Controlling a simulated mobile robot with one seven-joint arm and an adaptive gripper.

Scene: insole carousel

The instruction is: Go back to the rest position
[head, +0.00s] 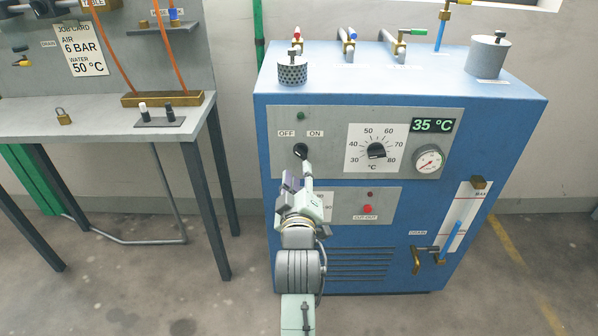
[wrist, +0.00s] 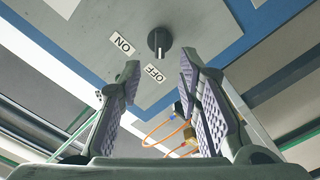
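The black OFF/ON knob (head: 300,151) sits on the grey panel of the blue machine (head: 262,200). In the wrist view the knob (wrist: 158,42) lies beyond my fingertips, with its light mark on the side of the OFF label. My gripper (head: 305,172) is just in front of and below the knob in the head view. In the wrist view my gripper (wrist: 160,76) has its two fingers apart with nothing between them. The gap between fingertips and knob is hard to judge.
A temperature dial (head: 376,150) and a gauge (head: 429,161) are to the right. A display (head: 433,125) reads 35 °C. A red cut-out button (head: 367,209) is lower. A workbench (head: 95,125) stands at left, with open floor between.

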